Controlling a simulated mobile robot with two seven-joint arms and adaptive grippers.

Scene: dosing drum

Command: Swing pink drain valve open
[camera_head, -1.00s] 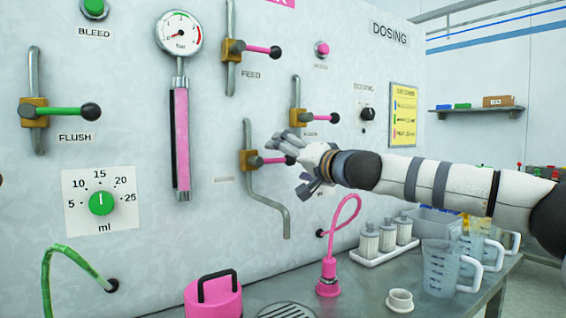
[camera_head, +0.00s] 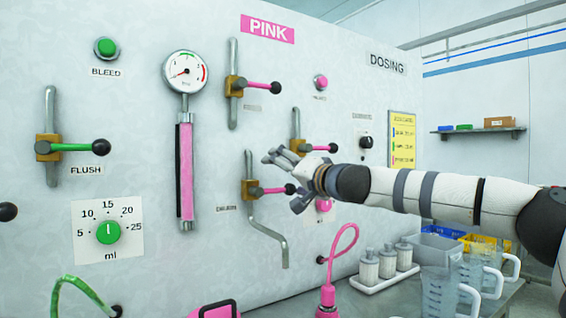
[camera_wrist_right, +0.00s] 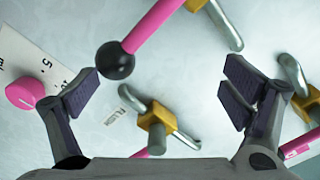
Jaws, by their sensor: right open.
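The pink drain valve (camera_head: 252,190) is the lowest pink-handled valve on the panel, with a brass block on a bent grey pipe. Its pink lever (camera_head: 272,190) points right, roughly level, and ends in a black ball. My right gripper (camera_head: 283,183) is open at the ball end of this lever, one finger above and one below. My left gripper is out of view.
Other pink-handled valves, feed (camera_head: 236,86) and one (camera_head: 297,128) just above my gripper, are close by. A pink dial (camera_head: 323,205) is partly hidden behind my gripper. Below, a counter holds a bottle tray (camera_head: 378,283) and measuring jugs (camera_head: 438,285).

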